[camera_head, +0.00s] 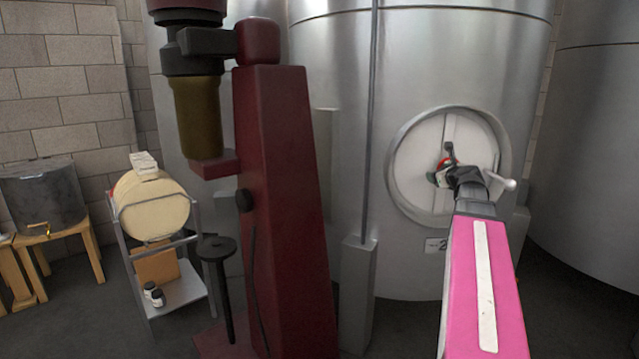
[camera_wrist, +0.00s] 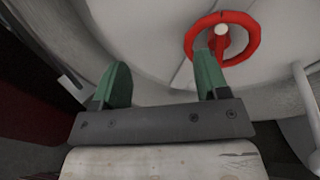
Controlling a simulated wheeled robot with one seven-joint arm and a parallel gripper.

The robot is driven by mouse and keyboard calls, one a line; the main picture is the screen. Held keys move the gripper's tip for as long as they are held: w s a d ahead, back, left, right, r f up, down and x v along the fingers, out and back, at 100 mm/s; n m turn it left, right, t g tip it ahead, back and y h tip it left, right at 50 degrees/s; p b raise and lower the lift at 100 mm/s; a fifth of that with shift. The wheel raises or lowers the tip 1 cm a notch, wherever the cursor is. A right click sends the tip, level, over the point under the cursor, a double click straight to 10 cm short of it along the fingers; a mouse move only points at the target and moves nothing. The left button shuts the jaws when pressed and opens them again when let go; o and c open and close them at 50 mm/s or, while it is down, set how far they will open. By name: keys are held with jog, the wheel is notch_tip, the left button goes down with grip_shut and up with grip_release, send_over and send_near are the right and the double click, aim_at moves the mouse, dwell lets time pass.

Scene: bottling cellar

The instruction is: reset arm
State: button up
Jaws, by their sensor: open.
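My gripper (camera_wrist: 160,82) is open and empty in the wrist view, its two green fingers spread apart. In the head view my gripper (camera_head: 441,172) is at the end of my pink arm, in front of the round tank door (camera_head: 412,160). A red handwheel (camera_wrist: 243,30) on the door shows beyond the right finger in the wrist view. That finger overlaps the wheel's lower left part in the picture; I cannot tell if they touch. In the head view the gripper hides most of the wheel.
A dark red machine column (camera_head: 285,200) stands left of my arm, in front of the steel tank (camera_head: 340,60). A metal cart (camera_head: 185,290) with a cream barrel (camera_head: 152,207) and a steel pot (camera_head: 42,197) are further left. A white door handle (camera_head: 506,183) sticks out right of the gripper.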

jog(key=s+a+f+n+g+y, duration=0.1)
jog(key=s+a+f+n+g, duration=0.3)
jog(key=a+f+n, duration=0.7)
jog(key=s+a+f+n+g+y, duration=0.1)
jog(key=s+a+f+n+g, duration=0.35)
jog(key=a+f, duration=0.65)
jog(key=s+a+f+n+g+h, duration=0.1)
jog(key=s+a+f+n+g, duration=0.1)
jog(key=s+f+n, duration=0.5)
jog(key=s+a+f+n+g+h, duration=0.2)
jog(key=s+f+n+g, duration=0.3)
jog(key=s+f+n, duration=0.3)
notch_tip(320, 180, down, 3)
jog(key=shift+s+a+f+h, duration=0.1)
jog(key=shift+s+a+h, duration=0.05)
jog(key=shift+a+h, duration=0.15)
